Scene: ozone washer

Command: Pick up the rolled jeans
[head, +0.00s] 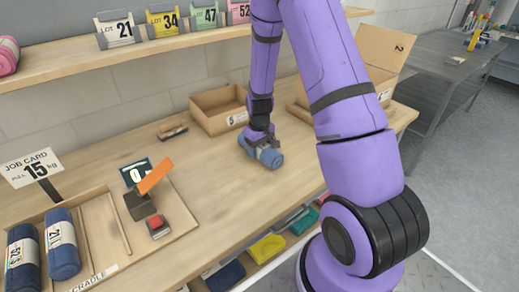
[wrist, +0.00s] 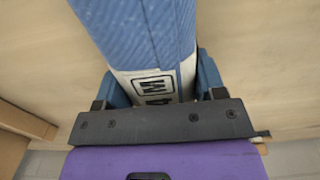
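A blue denim roll with a white label band, the rolled jeans (head: 269,156), lies on the wooden bench near its middle. My gripper (head: 260,143) is down at it, pointing at the bench. In the wrist view the roll (wrist: 140,30) runs up between the two blue fingers of my gripper (wrist: 162,85). One finger is close along each side, with little or no gap visible. Whether they press on the roll cannot be told. Part of the label, reading like "4M", shows beside the palm. In the head view my gripper hides part of the roll.
Two darker labelled rolls (head: 62,243) lie in a wooden cradle tray (head: 92,235) at left. A scale with an orange pointer (head: 154,176) stands beside them. A cardboard box (head: 215,110) sits behind my gripper. A shelf with lot cards (head: 165,22) runs above. The bench in front is clear.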

